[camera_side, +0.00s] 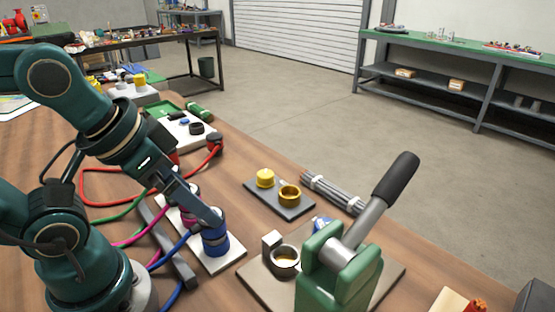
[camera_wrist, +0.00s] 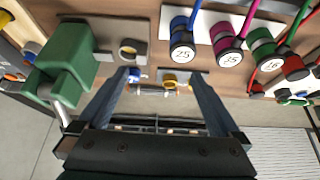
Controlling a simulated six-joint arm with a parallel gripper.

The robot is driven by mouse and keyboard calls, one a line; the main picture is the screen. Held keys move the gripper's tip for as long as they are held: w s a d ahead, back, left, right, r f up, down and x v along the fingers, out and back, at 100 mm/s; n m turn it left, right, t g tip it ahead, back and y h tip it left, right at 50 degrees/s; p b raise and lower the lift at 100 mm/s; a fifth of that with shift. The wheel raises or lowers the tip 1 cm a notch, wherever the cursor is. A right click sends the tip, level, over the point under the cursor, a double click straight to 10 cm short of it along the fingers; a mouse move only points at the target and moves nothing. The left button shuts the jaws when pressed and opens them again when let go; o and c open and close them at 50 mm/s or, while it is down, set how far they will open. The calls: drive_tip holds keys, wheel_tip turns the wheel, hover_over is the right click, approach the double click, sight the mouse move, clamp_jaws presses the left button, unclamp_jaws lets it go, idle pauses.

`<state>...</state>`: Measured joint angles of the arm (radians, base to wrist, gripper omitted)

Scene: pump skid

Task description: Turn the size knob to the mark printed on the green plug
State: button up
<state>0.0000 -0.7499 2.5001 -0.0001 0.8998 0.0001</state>
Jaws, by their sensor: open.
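The green plug (camera_wrist: 261,42) stands upright in the wrist view, with a white round label that seems to read 16. The magenta plug (camera_wrist: 224,38) and blue plug (camera_wrist: 181,32) stand beside it; the blue one's label reads 25. The blue plug (camera_side: 215,241) also shows in the side view, below my fingers. My gripper (camera_wrist: 160,75) is open and empty, its fingers spread wide. A green press (camera_wrist: 66,62) with a black-handled lever (camera_side: 395,180) stands to one side. I cannot surely identify the size knob; a small blue-and-white part (camera_side: 322,223) beside the press is partly hidden.
A dark plate (camera_side: 291,211) holds a yellow cap (camera_side: 265,178) and a brass cup (camera_side: 289,195). A bundle of grey rods (camera_side: 333,192) lies behind. A ring-shaped holder (camera_side: 285,259) sits before the press. Coloured hoses (camera_side: 125,237) run from the plugs beside my arm.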

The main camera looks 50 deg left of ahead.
drive_tip(key=c, duration=0.3)
drive_tip(key=w+d+r+m+t, duration=0.2)
drive_tip(key=w+r, duration=0.2)
drive_tip(key=w, duration=0.4)
drive_tip(key=m+g+h, duration=0.2)
drive_tip(key=g, duration=0.1)
hover_over(323, 221)
drive_tip(key=s, duration=0.3)
drive_tip(key=f, duration=1.2)
drive_tip(key=shift+w+a+f, duration=0.1)
drive_tip(key=shift+w+f, duration=0.15)
drive_tip(key=shift+f, duration=0.1)
drive_tip(key=shift+m+g, duration=0.3)
drive_tip(key=shift+x, duration=2.5)
clamp_jaws()
